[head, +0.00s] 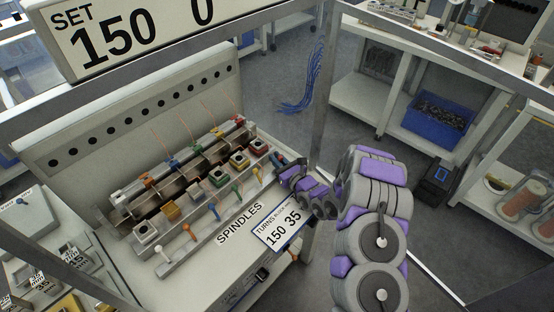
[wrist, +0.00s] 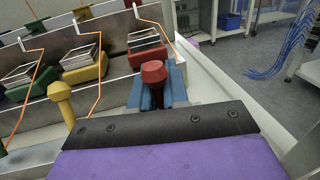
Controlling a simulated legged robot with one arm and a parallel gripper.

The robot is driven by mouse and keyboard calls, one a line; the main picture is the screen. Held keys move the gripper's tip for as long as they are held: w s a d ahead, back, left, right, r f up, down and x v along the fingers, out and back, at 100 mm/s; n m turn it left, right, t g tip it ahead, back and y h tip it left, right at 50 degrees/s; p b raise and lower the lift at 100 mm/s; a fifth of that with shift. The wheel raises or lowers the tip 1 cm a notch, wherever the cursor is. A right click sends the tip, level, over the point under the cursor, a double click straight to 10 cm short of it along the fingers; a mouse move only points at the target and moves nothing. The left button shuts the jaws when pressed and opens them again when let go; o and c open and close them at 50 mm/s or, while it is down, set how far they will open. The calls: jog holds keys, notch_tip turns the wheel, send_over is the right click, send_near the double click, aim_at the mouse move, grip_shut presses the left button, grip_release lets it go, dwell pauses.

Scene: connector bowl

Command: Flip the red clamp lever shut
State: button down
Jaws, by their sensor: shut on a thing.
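The red clamp lever (wrist: 153,74) shows in the wrist view as a round-topped red knob on a stem. It stands up between the two blue fingers of my gripper (wrist: 156,92), which are closed around it. Its lower part is hidden by the fingers and the dark plate of my gripper. A red block (wrist: 147,58) with a metal-coloured top sits just behind it. In the head view my gripper (head: 281,164) is at the right end of the lever row, near the red block (head: 258,146). The red lever cannot be made out there.
A yellow lever (wrist: 61,101) stands to the left, with other coloured levers further along the rail. Thin orange wires (wrist: 100,85) rise near the blocks. A "150 35" card (head: 280,229) lies at the bench's front right. The bench's pale side edge (wrist: 205,75) runs right of my gripper.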

jog(key=shift+a+g+h+p, duration=0.2)
jog(key=shift+g+h+p, duration=0.15)
jog(key=shift+p, duration=0.3)
dwell(0.4)
jog(key=shift+w, duration=0.1)
jog(key=shift+w+a+f+n+g+h+p, duration=0.15)
jog(key=shift+a+f+n+g+h+p, duration=0.05)
jog(key=shift+g+h+p, duration=0.45)
jog(key=shift+w+a+f+n+g+h+p, duration=0.1)
jog(key=shift+a+f+n+g+h+p, duration=0.1)
jog(key=shift+g+h+p, duration=0.35)
jog(key=shift+f+g+h, duration=0.1)
jog(key=shift+g+h, duration=0.25)
jog(key=shift+w+p, duration=0.1)
jog(key=shift+p, duration=0.2)
jog(key=c, duration=1.2)
grip_release()
jog(key=shift+f, duration=0.15)
